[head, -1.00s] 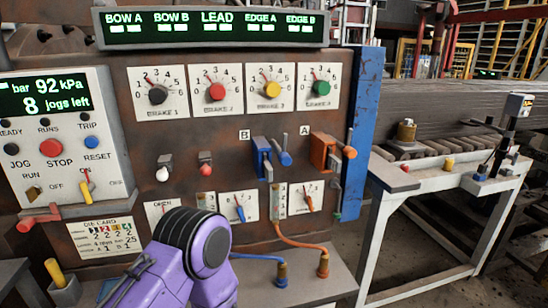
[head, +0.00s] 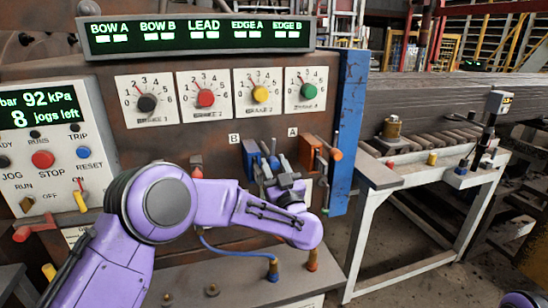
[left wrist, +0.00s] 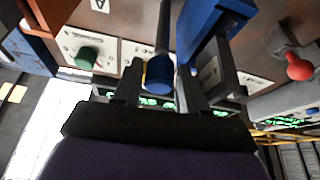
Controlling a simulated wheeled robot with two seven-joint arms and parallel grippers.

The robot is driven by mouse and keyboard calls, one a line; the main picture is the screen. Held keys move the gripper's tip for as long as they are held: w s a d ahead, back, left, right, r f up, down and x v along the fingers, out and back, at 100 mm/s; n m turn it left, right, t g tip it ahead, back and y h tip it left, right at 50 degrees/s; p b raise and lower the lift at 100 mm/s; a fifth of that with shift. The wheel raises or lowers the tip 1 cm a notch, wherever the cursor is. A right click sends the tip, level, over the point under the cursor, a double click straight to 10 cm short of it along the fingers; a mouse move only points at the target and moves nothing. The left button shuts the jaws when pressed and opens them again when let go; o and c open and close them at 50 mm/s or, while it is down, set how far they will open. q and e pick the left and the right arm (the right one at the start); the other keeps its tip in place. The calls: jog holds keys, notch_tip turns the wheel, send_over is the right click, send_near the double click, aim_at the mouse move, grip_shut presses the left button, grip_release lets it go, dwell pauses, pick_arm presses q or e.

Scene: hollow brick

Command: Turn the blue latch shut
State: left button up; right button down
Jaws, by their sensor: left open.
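The blue latch is on the rusty panel under the B label, with its blue bracket (head: 250,157) left of its blue-ended handle. In the left wrist view the blue bracket (left wrist: 203,28) is at upper right, and the round blue handle end (left wrist: 159,84) shows in the middle. My left gripper (head: 273,173) is at the latch, its arm reaching across the lower panel. In the left wrist view the left gripper (left wrist: 160,72) is open, its two dark fingers on either side of the handle end. Whether they touch it I cannot tell. My right gripper is out of view.
The orange latch (head: 318,155) stands close to the right, under the A label. A red knob (head: 196,168) is to the left. Brake dials sit above. A blue cable (head: 235,254) hangs below, partly behind my arm. A white bench (head: 440,172) stands at right.

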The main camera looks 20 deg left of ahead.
pick_arm(q)
jog(key=shift+w+a+r, duration=0.15)
jog(key=shift+w, duration=0.2)
